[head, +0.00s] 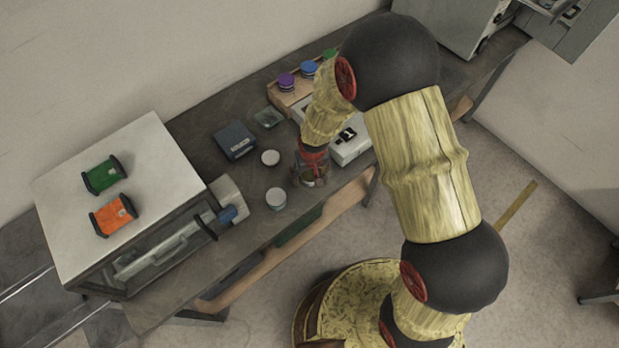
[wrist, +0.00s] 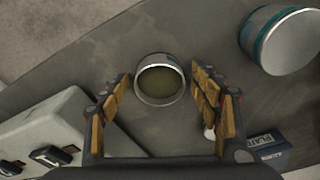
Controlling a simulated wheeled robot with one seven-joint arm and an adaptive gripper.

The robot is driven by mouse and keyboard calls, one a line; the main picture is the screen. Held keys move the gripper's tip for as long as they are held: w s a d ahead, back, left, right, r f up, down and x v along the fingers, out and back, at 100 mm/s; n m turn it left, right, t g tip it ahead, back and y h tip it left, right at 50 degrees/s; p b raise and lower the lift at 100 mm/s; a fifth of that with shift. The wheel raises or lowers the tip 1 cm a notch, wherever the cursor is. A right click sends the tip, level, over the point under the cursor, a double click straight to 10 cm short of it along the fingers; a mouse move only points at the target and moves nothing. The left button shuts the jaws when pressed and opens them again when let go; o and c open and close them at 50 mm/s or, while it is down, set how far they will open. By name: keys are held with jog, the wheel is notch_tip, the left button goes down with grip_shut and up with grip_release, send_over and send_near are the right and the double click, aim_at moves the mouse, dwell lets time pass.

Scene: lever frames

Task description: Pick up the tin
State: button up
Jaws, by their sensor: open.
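An open round tin (wrist: 160,98) with a shiny metal rim and a dull olive inside stands upright on the grey bench. In the wrist view it lies between the fingertips of my gripper (wrist: 163,83), with a gap on each side. My gripper is open and empty, pointing down at the tin. In the head view my gripper (head: 311,170) is over the bench near its front edge, and the tin (head: 314,182) shows only partly beneath it.
A white switch box (head: 350,145) is close on the right.

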jog(key=shift+c, duration=0.2)
jog(key=c, duration=1.1)
jog(key=shift+r, duration=0.15)
jog(key=shift+c, duration=0.8)
